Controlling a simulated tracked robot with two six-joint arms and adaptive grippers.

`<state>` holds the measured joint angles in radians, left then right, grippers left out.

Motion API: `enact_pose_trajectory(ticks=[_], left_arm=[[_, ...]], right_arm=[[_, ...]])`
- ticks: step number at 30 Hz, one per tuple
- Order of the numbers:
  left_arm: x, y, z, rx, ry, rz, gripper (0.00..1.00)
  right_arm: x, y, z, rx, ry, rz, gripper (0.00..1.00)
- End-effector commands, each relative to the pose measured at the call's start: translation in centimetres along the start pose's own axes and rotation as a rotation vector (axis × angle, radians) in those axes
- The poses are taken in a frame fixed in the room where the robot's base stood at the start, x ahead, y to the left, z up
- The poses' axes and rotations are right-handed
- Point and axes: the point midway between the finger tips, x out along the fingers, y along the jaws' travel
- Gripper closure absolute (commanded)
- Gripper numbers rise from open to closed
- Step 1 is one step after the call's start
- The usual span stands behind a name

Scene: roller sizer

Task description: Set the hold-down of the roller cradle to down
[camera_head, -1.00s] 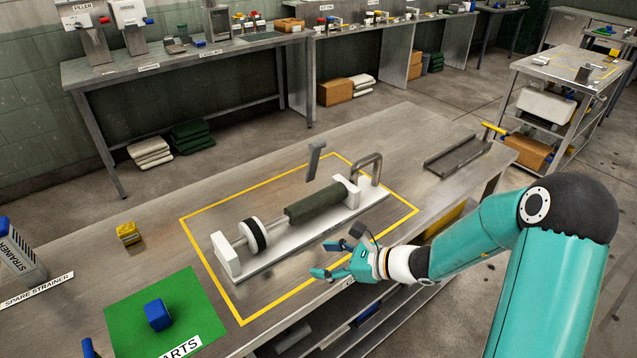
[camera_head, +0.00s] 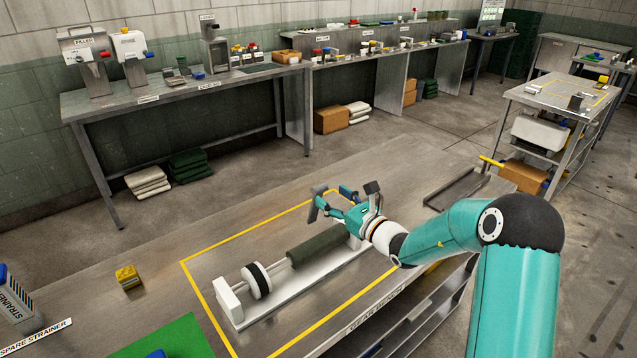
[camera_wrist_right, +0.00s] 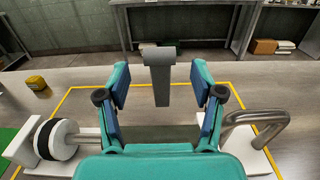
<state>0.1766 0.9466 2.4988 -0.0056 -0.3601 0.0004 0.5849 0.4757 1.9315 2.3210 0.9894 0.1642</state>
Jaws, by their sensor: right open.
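The roller cradle is a white base (camera_head: 238,311) with a dark green roller (camera_head: 318,248) and a white wheel with a black band (camera_head: 256,280). A grey upright lever with a wider head (camera_head: 315,206), which looks like the hold-down, stands raised behind the roller. In the right wrist view the lever (camera_wrist_right: 159,75) shows between the finger pads, with gaps on both sides. My right gripper (camera_head: 334,201) is open above the cradle's right end, with the lever head close to its fingers. A bent metal loop (camera_wrist_right: 260,128) stands at the cradle's right end. My left gripper is out of view.
Yellow tape (camera_head: 240,232) frames the cradle on the steel table. A yellow block (camera_head: 128,276) lies to the left, near a green mat (camera_head: 165,338). Bare tabletop lies behind the cradle.

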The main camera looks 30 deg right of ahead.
Motion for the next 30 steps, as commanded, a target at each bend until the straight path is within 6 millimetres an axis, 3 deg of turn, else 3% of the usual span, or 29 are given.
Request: enact_pose_trajectory(ticks=[3, 9, 22, 30], left_arm=[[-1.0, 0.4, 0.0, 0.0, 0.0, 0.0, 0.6], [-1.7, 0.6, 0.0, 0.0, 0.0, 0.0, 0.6], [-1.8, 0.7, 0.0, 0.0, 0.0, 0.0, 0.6], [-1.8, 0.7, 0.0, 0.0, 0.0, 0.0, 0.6]], right_arm=[[2.4, 0.1, 0.2, 0.001, 0.001, 0.002, 0.33], [5.0, 0.0, 0.1, 0.0, 0.001, 0.002, 0.33], [5.9, 0.0, 0.0, 0.0, 0.001, 0.0, 0.33], [5.8, 0.0, 0.0, 0.0, 0.001, 0.0, 0.78]])
